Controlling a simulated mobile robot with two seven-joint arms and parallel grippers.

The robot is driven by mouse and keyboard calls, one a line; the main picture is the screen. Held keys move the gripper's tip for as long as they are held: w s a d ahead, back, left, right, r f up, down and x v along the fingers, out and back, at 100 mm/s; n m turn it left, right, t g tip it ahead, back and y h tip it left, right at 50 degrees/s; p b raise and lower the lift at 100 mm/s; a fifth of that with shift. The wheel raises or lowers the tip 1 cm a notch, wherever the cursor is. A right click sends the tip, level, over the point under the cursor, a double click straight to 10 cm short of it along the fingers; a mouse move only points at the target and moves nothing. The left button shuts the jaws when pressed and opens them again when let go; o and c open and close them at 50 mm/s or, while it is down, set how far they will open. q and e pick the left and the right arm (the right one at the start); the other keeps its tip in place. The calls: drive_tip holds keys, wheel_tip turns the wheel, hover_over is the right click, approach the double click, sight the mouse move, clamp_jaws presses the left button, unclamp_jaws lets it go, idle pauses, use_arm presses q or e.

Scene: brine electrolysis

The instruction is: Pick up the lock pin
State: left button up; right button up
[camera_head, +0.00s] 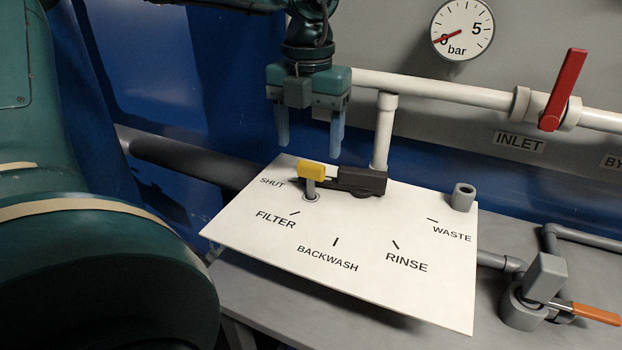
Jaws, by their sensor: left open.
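The lock pin appears to be the yellow-headed piece (311,171) in the head view. Its short grey shank points down to a ringed hole in the white panel (237,222), near the SHUT mark. A black lever (359,180) lies just right of the yellow head; whether they touch is unclear. My left gripper (310,145) points down with its two pale blue fingers apart. It is open and empty, above the yellow head and apart from it in the picture. My right gripper is not in view.
A white pipe (430,90) with a red-handled valve (563,90) runs behind the panel. An orange-handled valve (597,313) sits at lower right. A gauge (462,30) reads near 0 bar.

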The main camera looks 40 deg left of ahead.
sight(312, 162)
use_arm(q)
drive_tip(key=f, duration=0.7)
drive_tip(key=shift+w+d+f, duration=0.1)
drive_tip(key=shift+d+f, duration=0.15)
drive_tip(key=shift+f, duration=0.05)
drive_tip(key=c, duration=1.1)
